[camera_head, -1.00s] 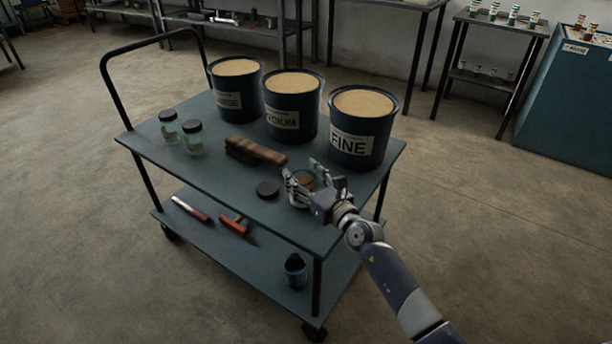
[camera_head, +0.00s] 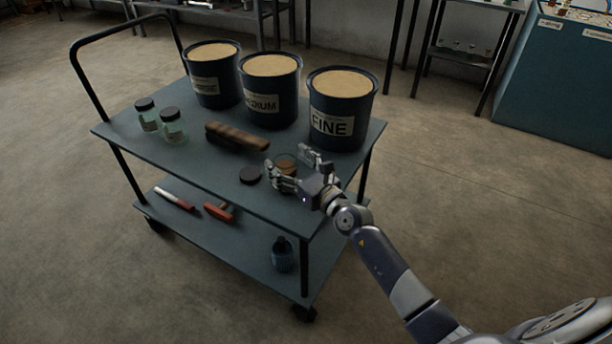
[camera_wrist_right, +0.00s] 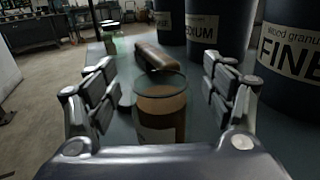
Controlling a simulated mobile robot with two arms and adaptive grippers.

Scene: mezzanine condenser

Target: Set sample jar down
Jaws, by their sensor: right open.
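The sample jar (camera_wrist_right: 160,108) is open-topped glass with brown contents and a pale label. It stands upright on the cart's top shelf (camera_head: 200,165), and it also shows in the head view (camera_head: 286,166). My right gripper (camera_head: 293,163) is open, with its fingers spread on either side of the jar and a gap to it on both sides in the wrist view (camera_wrist_right: 160,95). A dark round lid (camera_head: 250,175) lies on the shelf just left of the jar. My left gripper is not in view.
Three dark buckets of granules stand along the back, with the FINE bucket (camera_head: 340,108) nearest the gripper. A brush (camera_head: 237,137) and two lidded jars (camera_head: 160,122) are to the left.

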